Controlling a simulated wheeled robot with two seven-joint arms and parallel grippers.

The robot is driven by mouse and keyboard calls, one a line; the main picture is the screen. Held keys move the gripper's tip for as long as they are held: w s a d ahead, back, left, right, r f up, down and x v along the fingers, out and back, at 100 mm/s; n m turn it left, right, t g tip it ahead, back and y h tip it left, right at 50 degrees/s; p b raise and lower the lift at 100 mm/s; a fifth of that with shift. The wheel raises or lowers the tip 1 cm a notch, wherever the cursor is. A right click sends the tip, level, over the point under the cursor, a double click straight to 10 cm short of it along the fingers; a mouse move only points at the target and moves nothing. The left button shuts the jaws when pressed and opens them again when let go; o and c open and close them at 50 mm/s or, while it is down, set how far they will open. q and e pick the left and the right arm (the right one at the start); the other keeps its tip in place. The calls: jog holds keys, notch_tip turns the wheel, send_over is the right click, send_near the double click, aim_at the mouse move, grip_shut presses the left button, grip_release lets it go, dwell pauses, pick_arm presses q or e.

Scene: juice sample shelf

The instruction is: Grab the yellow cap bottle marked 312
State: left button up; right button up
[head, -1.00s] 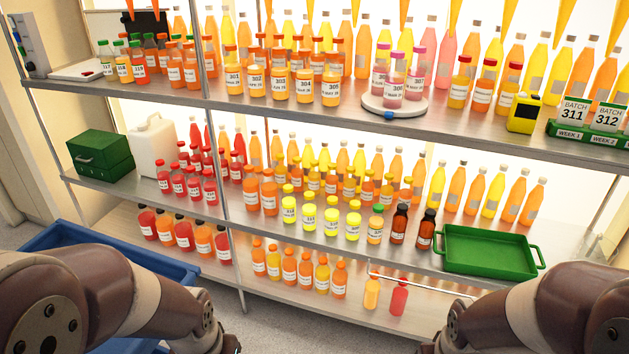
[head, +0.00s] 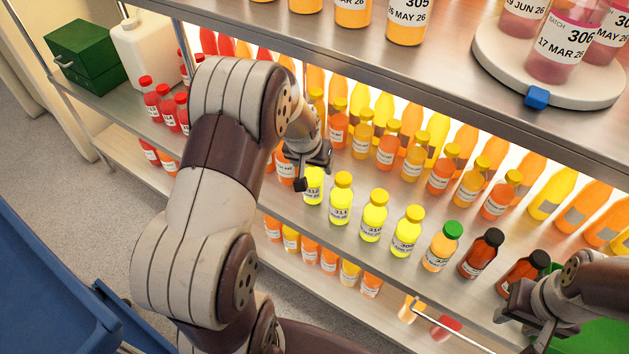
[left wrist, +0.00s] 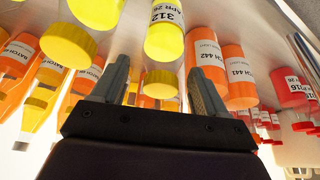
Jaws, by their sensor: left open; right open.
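The bottle marked 312 (left wrist: 166,38), with a yellow cap and yellow-green juice, stands on the middle shelf (head: 462,296). It appears upside down in the left wrist view. In the head view its lower body (head: 313,192) shows beneath my left gripper (head: 314,172), which hides its cap. My left gripper is open; in the left wrist view its fingers (left wrist: 160,82) lie on either side of the cap. My right gripper (head: 512,308) is open and empty at the lower right, by the dark-capped bottles.
Yellow-capped bottle 311 (head: 340,200) and another yellow-capped bottle (head: 373,216) stand close to the right. Orange bottle 442 (left wrist: 206,62) is a close neighbour in the left wrist view. The upper shelf's edge (head: 400,75) overhangs. A blue bin (head: 50,280) is at the left.

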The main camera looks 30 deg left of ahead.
aim_at(313, 178)
pick_arm(q)
jog(key=x, duration=0.5)
jog(key=shift+s+a+f+b, duration=0.2)
jog(key=shift+f+b, duration=0.15)
jog(key=shift+b, duration=0.05)
jog(key=shift+s+r, duration=0.15)
jog(key=shift+c, duration=0.6)
jog(key=c, duration=0.8)
jog(key=shift+c, duration=0.2)
